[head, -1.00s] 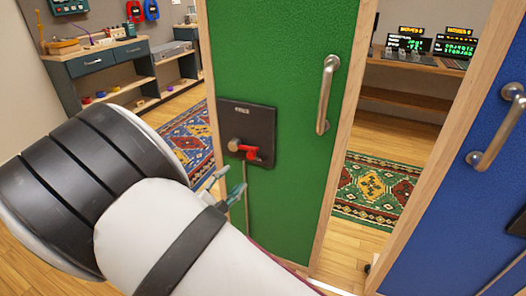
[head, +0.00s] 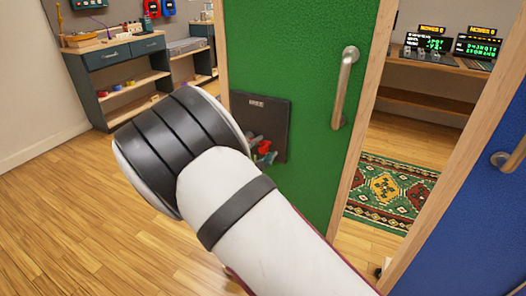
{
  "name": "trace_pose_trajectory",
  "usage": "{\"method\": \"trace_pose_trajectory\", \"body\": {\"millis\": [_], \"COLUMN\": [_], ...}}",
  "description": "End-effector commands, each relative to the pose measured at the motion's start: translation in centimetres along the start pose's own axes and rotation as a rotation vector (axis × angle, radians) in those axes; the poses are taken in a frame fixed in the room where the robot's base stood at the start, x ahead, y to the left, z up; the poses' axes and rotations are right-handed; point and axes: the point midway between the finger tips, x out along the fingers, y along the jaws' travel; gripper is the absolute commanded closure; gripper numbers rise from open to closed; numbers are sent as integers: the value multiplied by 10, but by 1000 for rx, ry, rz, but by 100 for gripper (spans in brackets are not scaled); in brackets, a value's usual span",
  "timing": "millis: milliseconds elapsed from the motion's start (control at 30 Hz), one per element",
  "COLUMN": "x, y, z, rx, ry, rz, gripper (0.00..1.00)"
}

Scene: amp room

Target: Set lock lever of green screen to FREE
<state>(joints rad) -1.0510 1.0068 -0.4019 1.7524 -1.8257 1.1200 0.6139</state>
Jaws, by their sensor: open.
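The green screen (head: 300,60) stands upright in a wooden frame in the head view. A dark lock plate (head: 270,112) with a small, unreadable label is mounted low on its left side. The red lock lever (head: 264,147) is on the lower part of the plate, partly hidden by my arm and gripper. My gripper (head: 257,148) is at the lever, mostly hidden behind my white and black arm. Only bits of its fingers show. I cannot tell whether they touch the lever.
A metal handle (head: 345,88) is on the green screen, right of the plate. A blue screen (head: 470,200) stands at the right. A workbench (head: 118,55) is at the back left. A patterned rug (head: 385,190) lies behind the gap. Wooden floor at left is clear.

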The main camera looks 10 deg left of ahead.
Motion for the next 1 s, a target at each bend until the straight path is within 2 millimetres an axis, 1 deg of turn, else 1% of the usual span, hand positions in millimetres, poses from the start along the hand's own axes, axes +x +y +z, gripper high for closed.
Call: {"method": "trace_pose_trajectory", "body": {"millis": [100,333,367,400,467,500,533,567,833,1000], "x": [4,5,5,5,5,4,4,4,4,4], "y": [0,0,0,0,0,0,0,0,0,3], "z": [0,0,0,0,0,0,0,0,0,3], "rx": [0,0,0,0,0,0,0,0,-9,-56], "ry": [0,0,0,0,0,0,0,0,1,2], "rz": [0,0,0,0,0,0,-1,-1,-3,-4], "gripper": [58,58,60,69,83,92,99,100,100,100]}}
